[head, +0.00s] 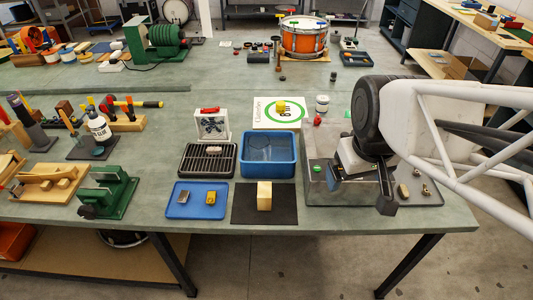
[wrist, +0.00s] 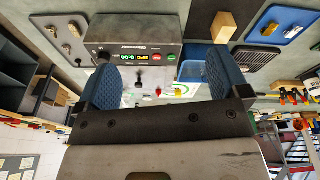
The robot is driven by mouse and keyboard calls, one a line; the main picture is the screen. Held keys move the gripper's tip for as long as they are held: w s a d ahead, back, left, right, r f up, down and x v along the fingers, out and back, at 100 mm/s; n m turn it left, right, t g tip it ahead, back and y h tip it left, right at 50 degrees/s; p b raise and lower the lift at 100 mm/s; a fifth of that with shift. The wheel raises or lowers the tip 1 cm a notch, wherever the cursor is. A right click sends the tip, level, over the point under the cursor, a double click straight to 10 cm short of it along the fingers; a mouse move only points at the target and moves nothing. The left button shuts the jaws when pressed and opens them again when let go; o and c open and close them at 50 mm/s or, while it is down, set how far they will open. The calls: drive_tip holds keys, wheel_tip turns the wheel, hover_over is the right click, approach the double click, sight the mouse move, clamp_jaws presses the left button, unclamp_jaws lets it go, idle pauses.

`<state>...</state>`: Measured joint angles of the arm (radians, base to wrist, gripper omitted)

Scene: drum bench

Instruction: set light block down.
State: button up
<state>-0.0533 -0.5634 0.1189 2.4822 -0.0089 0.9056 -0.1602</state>
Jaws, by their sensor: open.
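The light block (head: 264,195) is a pale wooden block standing upright on a black mat (head: 243,212) near the table's front edge. In the wrist view the block (wrist: 223,27) shows at the upper right, outside my fingers. My gripper (head: 357,186) is to the right of the block, over or in front of the grey box device, apart from the block. In the wrist view my gripper (wrist: 163,76) has its two blue-padded fingers wide apart with nothing held between them. The arm partly hides the device in the head view.
A grey device (wrist: 135,35) with a lit display lies beyond the fingers. A blue bin (head: 268,172) is behind the mat. A blue tray (head: 196,211) with two small items lies to its left. A black rack (head: 208,170) is behind that tray.

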drive_tip(key=w+a+f+n+g, duration=0.1)
drive_tip(key=w+a+f+n, duration=0.6)
drive_tip(key=w+a+n, duration=0.15)
drive_tip(key=n+g, duration=0.1)
drive_tip(key=n, duration=0.6)
hover_over(263, 189)
drive_tip(key=f, duration=1)
drive_tip(key=shift+d, duration=0.25)
drive_tip(key=shift+a+f, duration=0.25)
drive_tip(key=shift+f, duration=1.3)
drive_tip(key=shift+d+f, duration=0.2)
drive_tip(key=shift+f, duration=2.4)
